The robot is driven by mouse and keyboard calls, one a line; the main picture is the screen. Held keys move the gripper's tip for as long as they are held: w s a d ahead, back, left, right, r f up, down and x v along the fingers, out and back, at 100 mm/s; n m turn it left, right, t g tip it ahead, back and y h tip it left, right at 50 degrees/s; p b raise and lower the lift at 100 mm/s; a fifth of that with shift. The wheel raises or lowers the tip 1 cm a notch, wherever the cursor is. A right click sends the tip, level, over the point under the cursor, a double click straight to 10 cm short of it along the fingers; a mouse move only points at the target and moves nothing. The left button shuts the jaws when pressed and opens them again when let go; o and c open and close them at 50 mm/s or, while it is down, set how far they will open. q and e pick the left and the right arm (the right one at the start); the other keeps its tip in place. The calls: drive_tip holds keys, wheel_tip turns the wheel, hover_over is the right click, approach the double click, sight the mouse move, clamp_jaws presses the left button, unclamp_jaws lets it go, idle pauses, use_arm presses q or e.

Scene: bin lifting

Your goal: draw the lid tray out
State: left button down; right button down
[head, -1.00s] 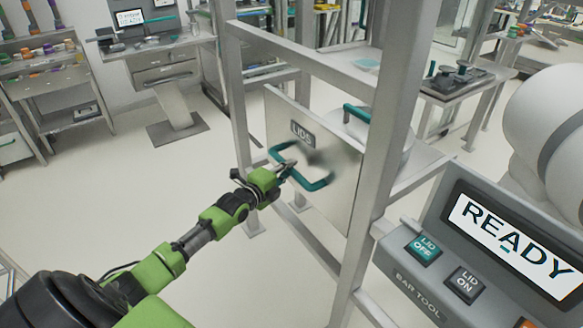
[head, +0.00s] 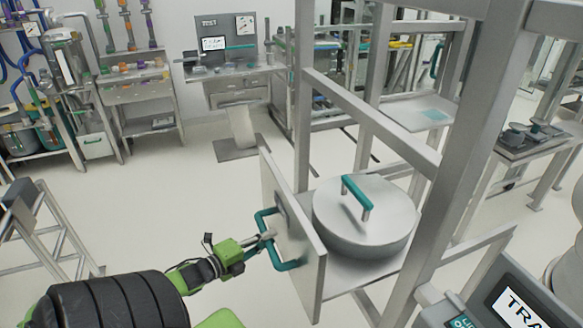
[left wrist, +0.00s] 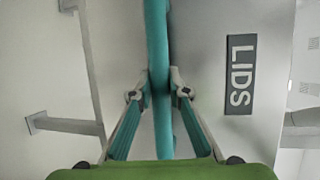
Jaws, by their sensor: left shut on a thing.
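The lid tray (head: 304,240) has a flat grey front panel and stands out from the metal frame in the head view. A round grey lid (head: 390,215) with a teal bar handle lies on it. My left gripper (head: 267,236) is shut on the teal pull handle (head: 288,266) of the front panel. In the left wrist view, the fingers (left wrist: 160,90) close on both sides of the handle (left wrist: 156,50), and the panel (left wrist: 206,75) carries a LIDS plate. My right gripper is not in view.
Metal frame posts (head: 465,150) and a rail (head: 375,125) stand beside and behind the tray. A control panel with a display (head: 520,315) is at the lower right. Light floor (head: 130,205) is open to the left. A workstation and shelves stand at the back.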

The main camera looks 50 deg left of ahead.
use_arm(q)
drive_tip(key=s+a+p, duration=0.1)
drive_tip(key=s+a, duration=0.2)
drive_tip(key=s, duration=0.6)
drive_tip(key=shift+a, duration=0.4)
drive_tip(key=c, duration=1.9)
unclamp_jaws()
drive_tip(key=s+r, duration=0.2)
drive_tip(key=s, duration=0.9)
drive_tip(key=shift+s, duration=0.4)
